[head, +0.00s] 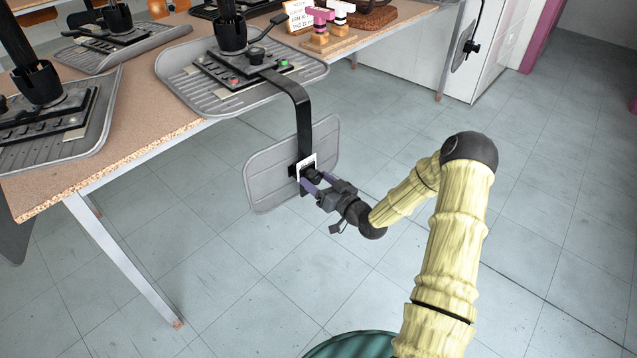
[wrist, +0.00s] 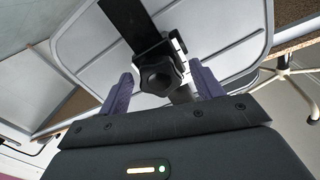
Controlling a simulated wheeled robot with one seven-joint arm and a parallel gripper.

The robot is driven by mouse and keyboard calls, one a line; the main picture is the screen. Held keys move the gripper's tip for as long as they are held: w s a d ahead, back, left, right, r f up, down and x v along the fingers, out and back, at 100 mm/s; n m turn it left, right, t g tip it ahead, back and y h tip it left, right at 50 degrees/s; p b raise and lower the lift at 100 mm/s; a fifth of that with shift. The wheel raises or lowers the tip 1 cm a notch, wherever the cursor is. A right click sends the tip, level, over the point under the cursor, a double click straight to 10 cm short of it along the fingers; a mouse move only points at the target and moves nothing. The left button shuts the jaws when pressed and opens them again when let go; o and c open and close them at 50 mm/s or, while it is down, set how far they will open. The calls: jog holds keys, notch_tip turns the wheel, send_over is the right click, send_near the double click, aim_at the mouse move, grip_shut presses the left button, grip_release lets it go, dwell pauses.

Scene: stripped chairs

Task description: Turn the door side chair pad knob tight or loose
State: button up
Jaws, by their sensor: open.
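A grey ribbed chair pad (head: 268,180) hangs at the table's edge on a black curved bar (head: 303,105). A black lobed knob (head: 313,173) sits on the bar's clamp, on the side facing me. In the wrist view the knob (wrist: 160,77) stands between and beyond my fingertips, in front of the pad (wrist: 225,40). My gripper (head: 312,188) is open, with one purple finger on each side of the knob in the picture. In the wrist view my gripper (wrist: 165,84) shows a gap between each finger and the knob. I cannot tell how tight the knob is.
The chipboard table (head: 130,85) holds several grey chair seats with black mechanisms, such as the seat (head: 180,85) above the pad. A metal table leg (head: 125,260) stands left of the pad. A white cabinet (head: 420,50) is at the back. The tiled floor on the right is clear.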

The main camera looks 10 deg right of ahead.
jog(key=shift+d, duration=0.1)
jog(key=c, duration=1)
